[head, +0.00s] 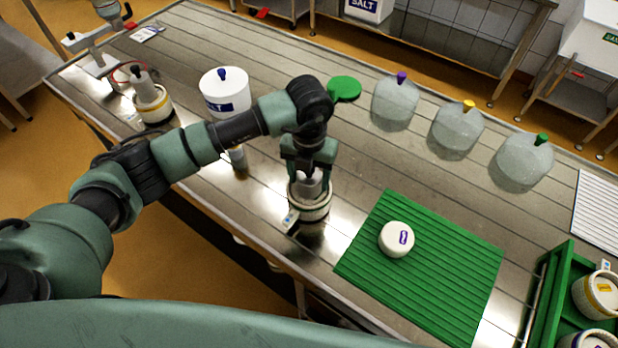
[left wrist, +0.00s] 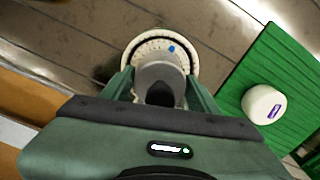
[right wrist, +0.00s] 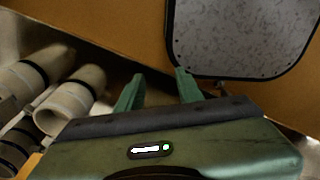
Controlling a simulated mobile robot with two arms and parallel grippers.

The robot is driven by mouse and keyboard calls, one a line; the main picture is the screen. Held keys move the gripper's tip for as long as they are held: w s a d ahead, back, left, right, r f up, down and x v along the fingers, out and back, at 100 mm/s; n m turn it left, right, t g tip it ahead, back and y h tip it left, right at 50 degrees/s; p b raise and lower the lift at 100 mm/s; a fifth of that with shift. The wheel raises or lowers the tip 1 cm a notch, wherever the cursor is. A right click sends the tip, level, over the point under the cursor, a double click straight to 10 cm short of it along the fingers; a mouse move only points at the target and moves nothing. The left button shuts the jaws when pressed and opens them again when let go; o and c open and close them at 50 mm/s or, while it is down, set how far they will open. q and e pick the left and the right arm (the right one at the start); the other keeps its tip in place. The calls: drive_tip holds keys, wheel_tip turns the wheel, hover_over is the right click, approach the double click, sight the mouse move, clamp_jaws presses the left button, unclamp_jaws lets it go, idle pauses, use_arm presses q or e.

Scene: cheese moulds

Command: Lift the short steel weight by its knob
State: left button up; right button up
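A grey steel weight (head: 308,186) stands in a white mould (head: 311,206) near the table's front edge. In the left wrist view the weight (left wrist: 158,72) shows its dark knob (left wrist: 160,94), and the mould's perforated inside (left wrist: 150,47) shows around it. My left gripper (head: 308,160) is directly above the weight, pointing down. Its fingers stand apart on either side of the knob in the left wrist view (left wrist: 160,78); I cannot tell whether they touch. My right gripper (right wrist: 158,84) is open and empty, away from the table.
A green mat (head: 440,270) with a white cheese (head: 396,239) lies to the right. Another mould (head: 152,104) with a weight and a white salt tub (head: 224,92) stand at left. Clear domes (head: 395,103) stand behind. A green crate (head: 550,300) is at far right.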

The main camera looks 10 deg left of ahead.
use_arm(q)
drive_tip(key=c, duration=1)
clamp_jaws()
drive_tip(key=shift+w, duration=0.1)
use_arm(e)
drive_tip(key=shift+s+a, duration=0.15)
drive_tip(key=shift+s, duration=0.25)
use_arm(q)
drive_tip(key=shift+r, duration=0.2)
use_arm(e)
drive_tip(key=shift+f, duration=0.1)
